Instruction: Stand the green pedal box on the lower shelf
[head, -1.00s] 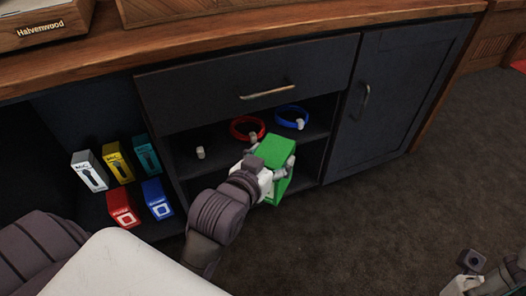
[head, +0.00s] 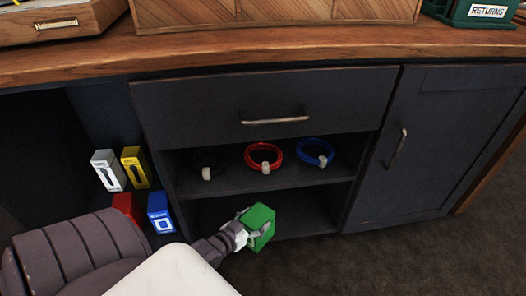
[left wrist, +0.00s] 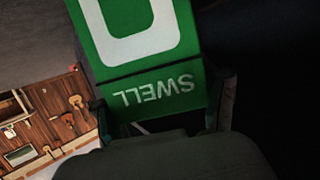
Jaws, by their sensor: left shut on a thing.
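The green pedal box (head: 260,222) is held by my left gripper (head: 246,232), low in front of the cabinet's open bay. The lower shelf (head: 305,212) is dark and looks bare where it shows; the box and gripper cover part of its front. I cannot tell whether the box is past the shelf's front edge. In the left wrist view the box (left wrist: 150,52) sits between the fingers (left wrist: 163,108), tilted, with the word SWELL upside down on its face. My right gripper is not in view.
Above, the upper shelf (head: 230,180) carries a black, a red (head: 263,156) and a blue coiled cable (head: 315,152). On the left, a grey, a yellow, a red and a blue box (head: 159,211) stand in another bay. A closed door (head: 430,150) is on the right.

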